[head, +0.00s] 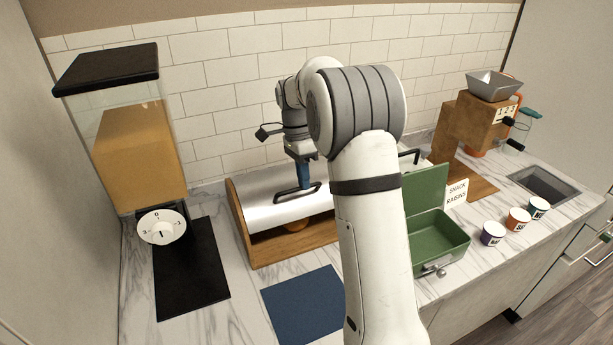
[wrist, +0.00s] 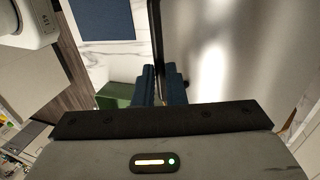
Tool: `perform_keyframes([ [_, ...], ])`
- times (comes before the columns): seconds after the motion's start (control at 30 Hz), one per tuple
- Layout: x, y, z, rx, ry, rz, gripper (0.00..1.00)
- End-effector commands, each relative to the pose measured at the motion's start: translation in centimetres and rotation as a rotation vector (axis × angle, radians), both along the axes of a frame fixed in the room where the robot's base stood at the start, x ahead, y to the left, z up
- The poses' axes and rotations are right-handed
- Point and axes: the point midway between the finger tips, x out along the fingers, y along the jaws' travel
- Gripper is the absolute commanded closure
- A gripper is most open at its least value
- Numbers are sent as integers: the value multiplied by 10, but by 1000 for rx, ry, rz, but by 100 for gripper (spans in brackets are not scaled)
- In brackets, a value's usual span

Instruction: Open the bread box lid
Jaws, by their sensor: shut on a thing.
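The bread box has wooden sides and base (head: 247,247) and a curved silvery lid (head: 262,203). The lid is partly raised, with a dark gap along the front where an orange-brown item (head: 296,224) shows inside. A black bar handle (head: 290,190) is on the lid. My gripper (head: 304,183) reaches down to this handle and is shut on it. In the wrist view, my blue fingers (wrist: 162,88) are at the dark handle bar (wrist: 156,35), beside the shiny lid (wrist: 225,50). My arm hides the right part of the box.
A blue mat (head: 303,305) lies in front of the box. A grain dispenser (head: 135,150) with a black mat (head: 192,268) stands left. An open green lunch box (head: 440,243), several small cups (head: 518,218) and a wooden grinder (head: 478,125) are right. A tiled wall is behind.

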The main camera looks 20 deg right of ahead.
Motion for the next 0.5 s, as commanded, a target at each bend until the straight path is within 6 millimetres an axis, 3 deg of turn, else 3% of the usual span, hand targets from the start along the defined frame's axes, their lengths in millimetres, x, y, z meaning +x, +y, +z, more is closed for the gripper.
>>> perform_keyframes([
  [0.43,2,8,-2,2,-2,12,100],
  [0.47,2,8,-3,2,-2,12,88],
  [0.5,2,8,-3,1,-2,12,85],
])
